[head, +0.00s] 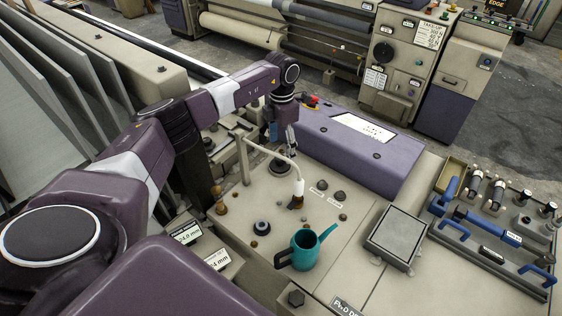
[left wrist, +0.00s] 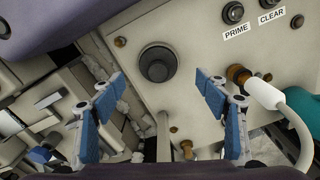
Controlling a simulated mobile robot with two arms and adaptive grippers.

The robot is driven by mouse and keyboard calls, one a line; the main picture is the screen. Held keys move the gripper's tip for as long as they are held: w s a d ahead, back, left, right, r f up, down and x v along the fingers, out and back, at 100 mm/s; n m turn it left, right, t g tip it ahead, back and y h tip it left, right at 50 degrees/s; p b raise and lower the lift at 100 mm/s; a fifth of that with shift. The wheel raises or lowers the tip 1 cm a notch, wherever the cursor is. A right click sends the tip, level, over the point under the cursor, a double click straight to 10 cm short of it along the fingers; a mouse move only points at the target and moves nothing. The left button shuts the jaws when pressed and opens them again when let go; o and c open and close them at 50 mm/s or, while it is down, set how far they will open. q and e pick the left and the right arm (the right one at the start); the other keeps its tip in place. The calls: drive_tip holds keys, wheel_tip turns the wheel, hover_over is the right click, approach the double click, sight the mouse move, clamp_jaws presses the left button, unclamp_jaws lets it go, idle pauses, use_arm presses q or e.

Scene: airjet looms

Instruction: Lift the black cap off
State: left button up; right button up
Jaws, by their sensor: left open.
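The black cap (left wrist: 157,64) is a round, dark, stepped cap on the beige machine panel (left wrist: 200,55), seen between and just beyond the fingertips in the left wrist view. In the head view the cap (head: 280,167) sits on the panel's far part, partly behind the white curved pipe. My left gripper (head: 284,139) hangs above and slightly beyond it in that view. In the left wrist view the gripper's blue fingers (left wrist: 160,86) are spread wide, with nothing between them. They look apart from the cap. My right gripper does not show.
A white curved pipe (head: 264,149) with a brass end stands close to the cap. A teal watering can (head: 304,250) and a grey square box (head: 396,237) stand nearer. A purple housing (head: 350,145) borders the panel. Knobs and PRIME and CLEAR labels lie beside the cap.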

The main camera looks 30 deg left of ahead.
sight(281, 158)
use_arm(q)
drive_tip(key=shift+s+f, duration=0.15)
drive_tip(key=shift+f, duration=0.35)
drive_tip(key=shift+a+f, duration=0.1)
drive_tip(key=shift+f, duration=0.15)
drive_tip(key=f+b, duration=0.2)
drive_tip(key=f, duration=0.1)
drive_tip(key=f+b, duration=0.1)
drive_tip(key=shift+w+f, duration=0.25)
drive_tip(key=shift+w, duration=0.05)
drive_tip(key=shift+f, duration=0.1)
drive_tip(key=shift+a, duration=0.1)
drive_tip(key=shift+s, duration=0.1)
drive_tip(key=c, duration=0.5)
drive_tip(key=shift+c, duration=1.1)
drive_tip(key=shift+s, duration=0.1)
drive_tip(key=c, duration=0.8)
clamp_jaws()
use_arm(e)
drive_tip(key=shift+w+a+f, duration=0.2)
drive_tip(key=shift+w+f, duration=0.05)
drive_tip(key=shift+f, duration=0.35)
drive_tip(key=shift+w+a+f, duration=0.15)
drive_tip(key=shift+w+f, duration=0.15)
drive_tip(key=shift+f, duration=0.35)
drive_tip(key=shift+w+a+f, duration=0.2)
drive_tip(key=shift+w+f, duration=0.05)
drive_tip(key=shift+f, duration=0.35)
